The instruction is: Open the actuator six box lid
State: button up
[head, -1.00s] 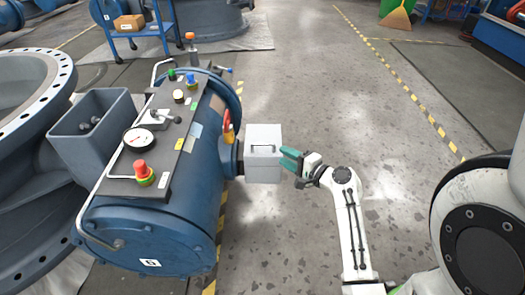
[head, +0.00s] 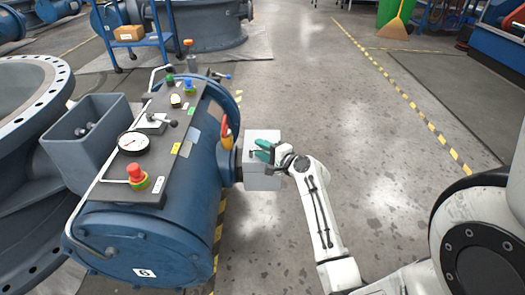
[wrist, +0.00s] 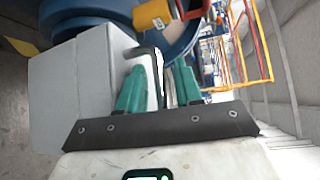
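The actuator six box (head: 262,181) is a light grey box on the right side of the blue actuator (head: 165,235), whose end carries a label with a 6. Its lid looks shut, and my arm partly covers it. My gripper (head: 265,151) is over the lid, its teal fingers pointing left. In the wrist view, the box (wrist: 75,95) fills the left side, and a dark bent handle (wrist: 154,58) stands between the fingers of my gripper (wrist: 158,80). The fingers are apart on either side of the handle. I cannot tell whether either finger touches it.
The actuator's top panel has a red button (head: 135,172), a gauge (head: 132,142) and levers. A red-orange and yellow part (head: 227,133) rises just left of the box. A large flanged pipe (head: 30,100) stands at the far left. The floor (head: 360,150) right of the box is clear.

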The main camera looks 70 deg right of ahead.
jog(key=shift+c, duration=0.4)
grip_shut()
jog(key=shift+r, duration=0.1)
